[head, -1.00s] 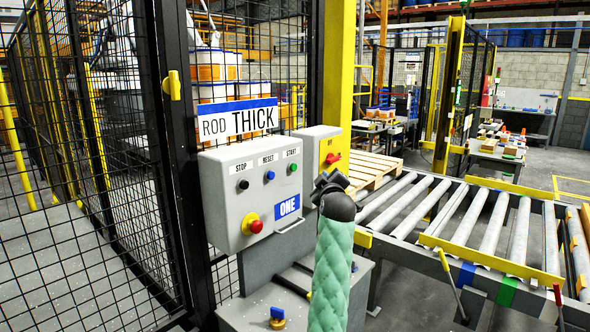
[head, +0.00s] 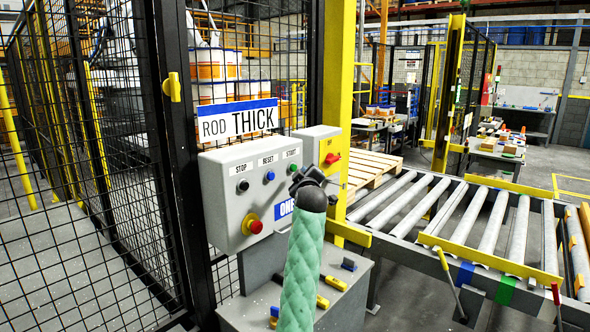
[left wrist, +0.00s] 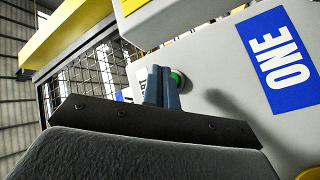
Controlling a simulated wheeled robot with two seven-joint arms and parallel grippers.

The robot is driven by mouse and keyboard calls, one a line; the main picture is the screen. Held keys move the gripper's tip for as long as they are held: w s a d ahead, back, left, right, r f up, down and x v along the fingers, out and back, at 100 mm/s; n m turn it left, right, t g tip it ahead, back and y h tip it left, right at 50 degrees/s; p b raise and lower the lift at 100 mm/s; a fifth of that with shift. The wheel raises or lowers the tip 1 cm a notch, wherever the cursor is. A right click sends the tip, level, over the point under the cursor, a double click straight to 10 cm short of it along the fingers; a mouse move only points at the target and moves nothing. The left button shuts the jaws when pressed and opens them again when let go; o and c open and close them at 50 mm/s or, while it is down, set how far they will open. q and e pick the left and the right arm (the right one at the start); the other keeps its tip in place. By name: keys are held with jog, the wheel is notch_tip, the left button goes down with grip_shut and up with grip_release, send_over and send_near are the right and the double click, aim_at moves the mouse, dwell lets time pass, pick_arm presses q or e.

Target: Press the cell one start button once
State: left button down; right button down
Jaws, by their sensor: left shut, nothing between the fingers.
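The grey control box (head: 222,195) marked ONE carries a black STOP button (head: 243,185), a blue RESET button (head: 269,175) and a green START button (head: 293,169). A red emergency knob (head: 254,225) on a yellow base sits below them. My left gripper (head: 303,177) is shut and empty, just in front of the box near the START button. In the left wrist view its blue-grey fingers (left wrist: 162,86) partly cover the green button (left wrist: 178,77). I cannot tell whether they touch it. My right gripper is not in view.
A second grey box with a red switch (head: 332,158) stands behind, beside a yellow post (head: 340,80). A roller conveyor (head: 475,215) lies to the right. Mesh fencing (head: 95,150) is on the left.

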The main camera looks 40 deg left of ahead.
pick_arm(q)
jog(key=shift+a, duration=0.35)
jog(key=shift+a, duration=0.9)
dwell(2.7)
jog(key=shift+d, duration=0.9)
jog(key=d+b, duration=0.1)
jog(key=d, duration=0.4)
jog(key=shift+s, duration=0.2)
dwell(1.1)
